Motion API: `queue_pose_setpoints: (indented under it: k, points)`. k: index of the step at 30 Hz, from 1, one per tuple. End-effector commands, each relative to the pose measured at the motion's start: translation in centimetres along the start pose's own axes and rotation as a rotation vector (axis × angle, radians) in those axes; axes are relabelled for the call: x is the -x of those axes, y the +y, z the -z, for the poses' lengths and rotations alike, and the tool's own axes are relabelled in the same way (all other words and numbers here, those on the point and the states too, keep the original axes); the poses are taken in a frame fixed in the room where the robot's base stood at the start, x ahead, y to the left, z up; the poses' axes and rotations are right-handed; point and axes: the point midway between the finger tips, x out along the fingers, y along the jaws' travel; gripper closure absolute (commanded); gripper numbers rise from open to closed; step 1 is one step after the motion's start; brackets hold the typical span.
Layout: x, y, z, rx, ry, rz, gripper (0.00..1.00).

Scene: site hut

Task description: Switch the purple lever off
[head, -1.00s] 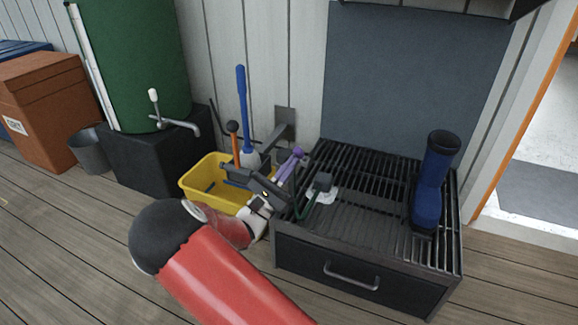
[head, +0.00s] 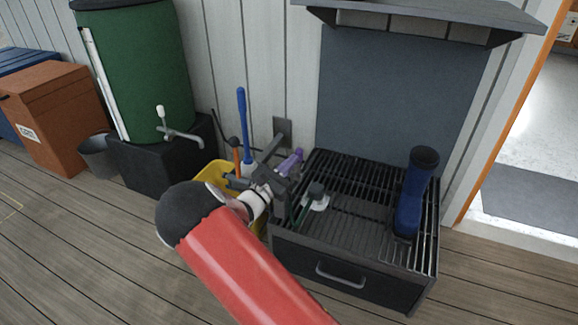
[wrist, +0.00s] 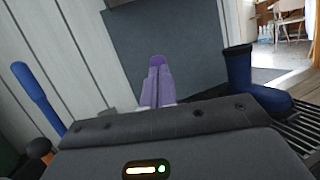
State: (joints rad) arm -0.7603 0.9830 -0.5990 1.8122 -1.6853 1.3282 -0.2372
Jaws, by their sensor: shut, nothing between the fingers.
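The purple lever (head: 298,153) is near the wall at the left back corner of the grill; only its rounded darker end shows clearly. In the wrist view the lever's end (wrist: 157,61) shows straight ahead, just beyond my fingertips. The lower part of the lever is hidden by my gripper.
A black grill (head: 345,235) with a blue boot (head: 411,195) stands right of my gripper. A grey wall bracket (head: 283,128) is just behind. A yellow tub (head: 205,182) and blue-handled tool (head: 242,115) are left. Floor in front is open.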

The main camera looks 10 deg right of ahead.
Motion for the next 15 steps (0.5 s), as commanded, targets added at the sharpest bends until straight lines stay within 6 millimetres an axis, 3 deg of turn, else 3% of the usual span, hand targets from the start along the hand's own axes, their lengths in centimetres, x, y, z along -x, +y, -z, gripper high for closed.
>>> queue_pose_setpoints:
  k: [15]
  points:
    - [-1.22,0.28,-0.21,-0.001,-0.003,0.001,1.00]
